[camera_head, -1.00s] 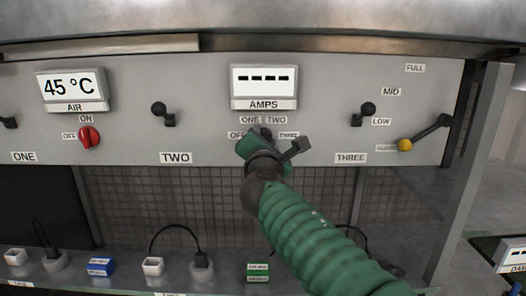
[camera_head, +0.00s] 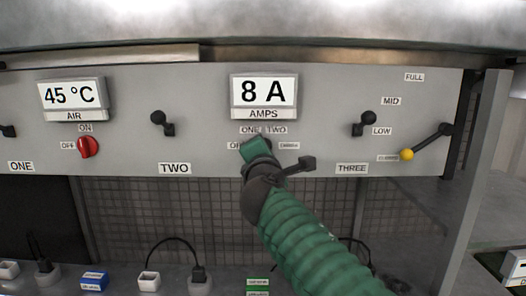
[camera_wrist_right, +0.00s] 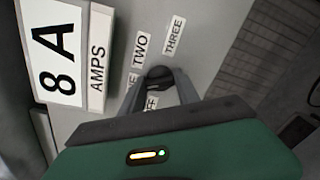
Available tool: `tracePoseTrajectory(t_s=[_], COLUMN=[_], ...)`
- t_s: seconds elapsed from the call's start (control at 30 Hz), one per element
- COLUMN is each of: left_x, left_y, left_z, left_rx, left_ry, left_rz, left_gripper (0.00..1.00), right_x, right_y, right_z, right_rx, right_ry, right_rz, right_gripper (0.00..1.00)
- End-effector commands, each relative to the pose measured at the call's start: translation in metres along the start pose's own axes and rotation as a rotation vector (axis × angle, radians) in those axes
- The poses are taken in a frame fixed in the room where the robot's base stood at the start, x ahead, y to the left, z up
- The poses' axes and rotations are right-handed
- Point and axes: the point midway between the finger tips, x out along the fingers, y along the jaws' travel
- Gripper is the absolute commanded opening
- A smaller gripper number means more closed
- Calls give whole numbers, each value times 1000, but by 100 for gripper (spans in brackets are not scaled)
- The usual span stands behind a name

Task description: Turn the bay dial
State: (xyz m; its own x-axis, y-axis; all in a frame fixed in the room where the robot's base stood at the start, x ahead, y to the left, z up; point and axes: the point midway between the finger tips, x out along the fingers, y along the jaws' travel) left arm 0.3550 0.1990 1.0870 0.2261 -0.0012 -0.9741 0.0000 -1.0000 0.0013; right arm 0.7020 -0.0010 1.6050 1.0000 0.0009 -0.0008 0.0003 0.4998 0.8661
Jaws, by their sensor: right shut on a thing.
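The bay dial is a dark knob under the AMPS display (camera_head: 264,92), ringed by OFF, ONE, TWO and THREE labels. The display reads 8 A. In the head view my right gripper (camera_head: 262,141) covers most of the dial. In the right wrist view the dark dial (camera_wrist_right: 160,73) sits between the two fingertips of my right gripper (camera_wrist_right: 164,84), which is shut on it. The dial's pointer is hidden, so I cannot tell its exact position. My left gripper is not in view.
A red air knob (camera_head: 88,147) sits under the 45 °C display (camera_head: 73,94) at left. Black levers (camera_head: 162,122) flank the dial, and a yellow-tipped lever (camera_head: 407,155) is at right. Below, a shelf holds plugs and a blue block (camera_head: 95,281).

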Motion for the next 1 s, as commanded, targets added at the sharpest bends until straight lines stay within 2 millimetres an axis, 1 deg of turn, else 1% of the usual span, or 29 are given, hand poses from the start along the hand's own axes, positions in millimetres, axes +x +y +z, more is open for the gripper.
tracePoseTrajectory(t_s=[0.07,0.1,0.23,0.27,0.53,0.67,0.77,1.0], left_x=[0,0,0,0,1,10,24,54], left_y=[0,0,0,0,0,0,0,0], left_z=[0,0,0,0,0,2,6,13], left_rx=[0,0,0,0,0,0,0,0], left_ry=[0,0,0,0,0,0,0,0], left_rz=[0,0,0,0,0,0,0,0], left_gripper=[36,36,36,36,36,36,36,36], right_x=[1,1,1,1,1,-10,-32,-104], right_y=[-3,-3,-3,-3,-2,-4,-6,-6], right_z=[-2,-2,-2,-2,-1,-2,-4,-4], right_rx=[-1,-1,-1,-1,-1,0,2,1], right_ry=[2,2,2,1,1,1,2,1], right_rz=[-6,-6,-5,-5,-3,-1,1,1], right_gripper=[0,41,58,60,60,60,60,60])
